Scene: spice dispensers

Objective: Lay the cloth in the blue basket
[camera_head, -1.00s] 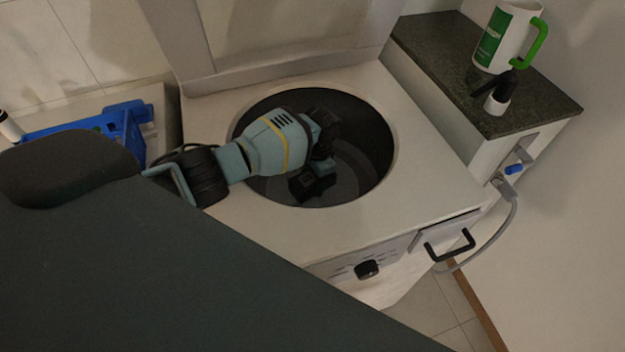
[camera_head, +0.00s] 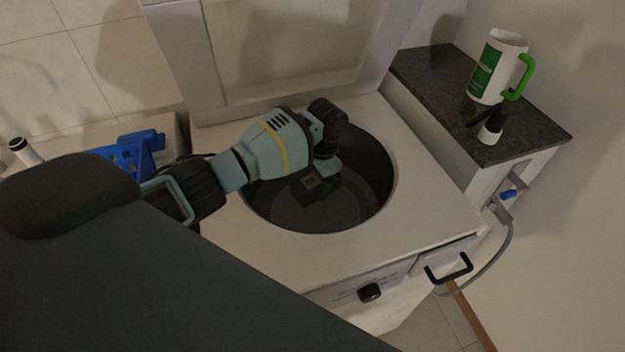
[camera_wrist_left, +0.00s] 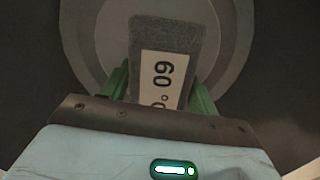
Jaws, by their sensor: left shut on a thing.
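My left gripper (camera_head: 328,190) reaches into the round dark tub (camera_head: 285,215) of the top-opening washing machine. In the left wrist view its green fingers (camera_wrist_left: 160,92) are shut on the cloth (camera_wrist_left: 165,35), a small grey piece with a white "60°" patch. The tub's floor lies beyond it. The blue basket (camera_head: 138,150) stands left of the machine, partly hidden by my arm. My right gripper is not in view.
The machine's raised lid (camera_head: 290,95) stands behind the tub, and the tub rim surrounds my wrist. A dark counter (camera_head: 425,75) at right bears a white and green mug (camera_head: 496,66) and a small black-and-white bottle (camera_head: 490,130). A white-and-black item (camera_head: 24,150) stands at far left.

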